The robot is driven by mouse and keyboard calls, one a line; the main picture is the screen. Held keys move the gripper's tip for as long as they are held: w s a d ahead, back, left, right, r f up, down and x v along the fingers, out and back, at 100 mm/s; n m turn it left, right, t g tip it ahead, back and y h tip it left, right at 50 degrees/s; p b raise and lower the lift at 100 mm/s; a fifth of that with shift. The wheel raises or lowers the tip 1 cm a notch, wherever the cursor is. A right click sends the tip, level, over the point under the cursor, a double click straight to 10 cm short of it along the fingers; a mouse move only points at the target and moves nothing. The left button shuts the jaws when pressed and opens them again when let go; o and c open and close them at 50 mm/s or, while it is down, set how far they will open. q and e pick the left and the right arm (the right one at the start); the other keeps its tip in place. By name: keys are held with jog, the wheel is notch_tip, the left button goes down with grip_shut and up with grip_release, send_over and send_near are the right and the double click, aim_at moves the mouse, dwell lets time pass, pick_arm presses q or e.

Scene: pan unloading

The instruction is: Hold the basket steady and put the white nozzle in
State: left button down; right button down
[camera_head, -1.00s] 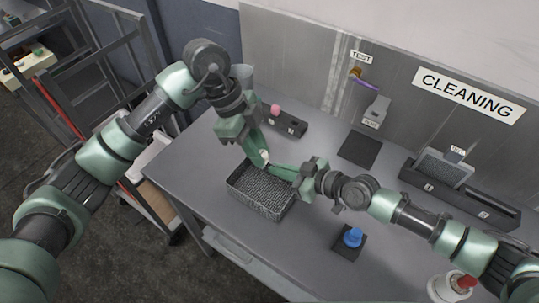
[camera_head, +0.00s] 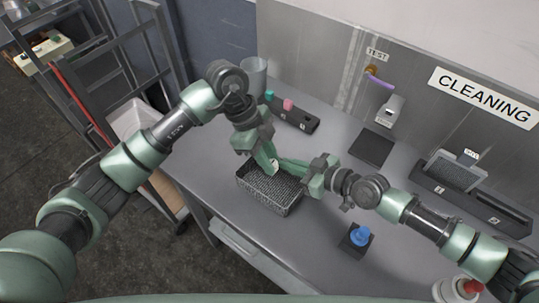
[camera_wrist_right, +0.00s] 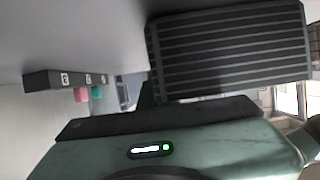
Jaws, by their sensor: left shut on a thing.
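The dark mesh basket (camera_head: 270,201) stands on the grey table in the head view. My left gripper (camera_head: 272,168) reaches down over the basket's back part. It is shut on the small white nozzle (camera_head: 274,164), which shows between its fingertips and is partly hidden by them. My right gripper (camera_head: 287,165) comes from the right with its fingers along the basket's back right edge. Whether its fingers are closed on the rim is not clear. In the right wrist view, a dark ribbed surface (camera_wrist_right: 230,50) is close by; I cannot tell what it is.
A dark block with green and pink pieces (camera_head: 292,115) lies behind the basket. A blue piece on a dark base (camera_head: 356,239) stands front right. A dark flat pad (camera_head: 372,148) and a long tray (camera_head: 470,198) lie further right. The middle of the table is clear.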

pick_arm(q)
jog(key=shift+f, duration=0.1)
jog(key=shift+f, duration=1.45)
jog(key=c, duration=1.2)
grip_release()
jog(key=shift+r, duration=0.1)
jog(key=v, duration=1.2)
